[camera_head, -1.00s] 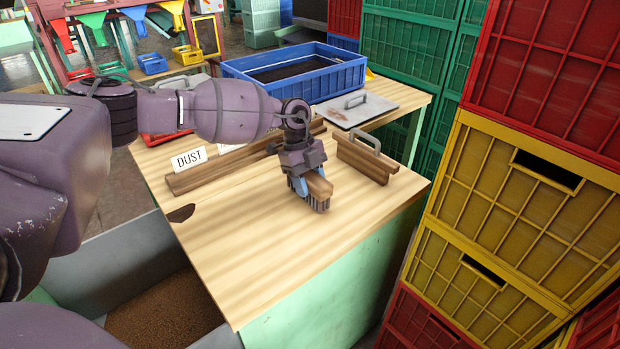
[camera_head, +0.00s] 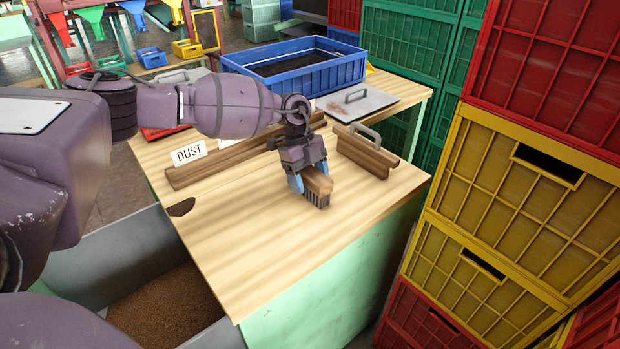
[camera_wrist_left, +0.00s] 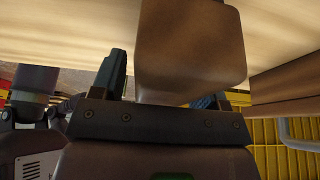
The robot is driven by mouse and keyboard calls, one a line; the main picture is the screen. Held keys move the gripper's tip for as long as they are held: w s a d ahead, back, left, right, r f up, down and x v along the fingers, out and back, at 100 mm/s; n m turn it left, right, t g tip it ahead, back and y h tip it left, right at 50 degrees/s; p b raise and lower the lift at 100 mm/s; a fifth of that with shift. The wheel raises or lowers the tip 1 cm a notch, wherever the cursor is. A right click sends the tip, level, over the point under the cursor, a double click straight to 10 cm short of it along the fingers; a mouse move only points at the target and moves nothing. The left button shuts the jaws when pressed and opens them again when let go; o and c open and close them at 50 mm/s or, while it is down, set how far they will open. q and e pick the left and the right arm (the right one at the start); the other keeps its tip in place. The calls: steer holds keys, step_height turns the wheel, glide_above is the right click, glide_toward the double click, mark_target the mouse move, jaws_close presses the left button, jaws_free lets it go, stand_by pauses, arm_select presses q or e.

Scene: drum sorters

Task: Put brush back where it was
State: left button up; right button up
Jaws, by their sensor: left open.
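The brush (camera_head: 319,186) has a brown wooden block and dark bristles. It rests bristles down on the wooden table, near its middle. My left gripper (camera_head: 310,180) is over the brush, with its blue-tipped fingers open on either side of the block. My right gripper is not in view.
The table (camera_head: 250,240) is clear in front. A long wooden rail (camera_head: 235,158) with a DUST sign (camera_head: 188,153) lies behind, left. A blue crate (camera_head: 340,78) sits behind. Stacked crates (camera_head: 500,210) rise at right.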

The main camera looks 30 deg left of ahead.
arm_select(q)
steer(key=p+v, duration=0.1)
steer(key=v, duration=0.8)
steer(key=shift+w, duration=0.15)
steer(key=shift+v, duration=0.75)
steer(key=shift+a+r, duration=0.1)
steer(key=shift+r, duration=0.05)
